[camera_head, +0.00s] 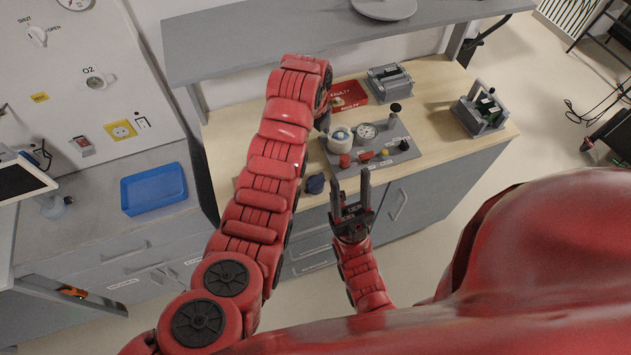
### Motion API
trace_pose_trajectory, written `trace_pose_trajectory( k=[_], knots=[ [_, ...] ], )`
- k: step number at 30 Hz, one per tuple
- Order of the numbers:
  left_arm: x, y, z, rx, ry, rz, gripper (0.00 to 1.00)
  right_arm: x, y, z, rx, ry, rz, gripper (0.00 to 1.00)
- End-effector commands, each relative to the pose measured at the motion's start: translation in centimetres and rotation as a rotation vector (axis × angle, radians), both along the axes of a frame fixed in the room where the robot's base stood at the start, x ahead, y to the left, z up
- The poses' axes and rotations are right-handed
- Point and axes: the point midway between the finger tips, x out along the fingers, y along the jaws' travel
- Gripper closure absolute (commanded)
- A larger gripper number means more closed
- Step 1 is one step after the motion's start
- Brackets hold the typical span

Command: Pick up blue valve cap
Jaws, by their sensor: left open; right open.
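A dark blue cap (315,183), which looks like the blue valve cap, sits at the front edge of the wooden bench top, just right of my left arm. My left gripper (323,121) points down over the bench, behind the cap and beside the grey panel; it is mostly hidden by its own arm, and I see nothing held in it. My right gripper (350,190) is open and empty, its two fingers pointing up in the picture. It is in front of the bench, right of the cap and apart from it.
A grey panel (398,158) carries a gauge (366,132), a white round part (340,141) and coloured knobs. A red tray (350,94) and two grey fixtures (390,82) (481,109) stand on the bench (435,92). A shelf (240,45) hangs above. A blue tray (153,189) lies left.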

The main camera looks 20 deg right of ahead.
Motion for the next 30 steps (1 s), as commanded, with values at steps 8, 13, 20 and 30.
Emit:
trace_pose_trajectory(
  k=[8,13,20,30],
  knots=[
    [-3.4,0.0,0.8,0.069,0.115,-0.125,0.0,0.0,0.0,-0.9,0.0,0.0,0.0,0.48],
    [-3.3,0.0,-2.2,0.066,0.112,-0.123,0.0,0.0,0.0,-3.6,0.0,0.0,0.0,0.48],
    [-3.2,0.0,-6.9,0.066,0.109,-0.121,0.0,0.0,0.0,-8.1,0.0,0.0,0.0,0.48],
    [-3.3,0.1,-10.5,0.068,0.11,-0.121,0.0,0.0,0.0,-7.8,0.0,0.0,0.0,0.48]
  ],
)
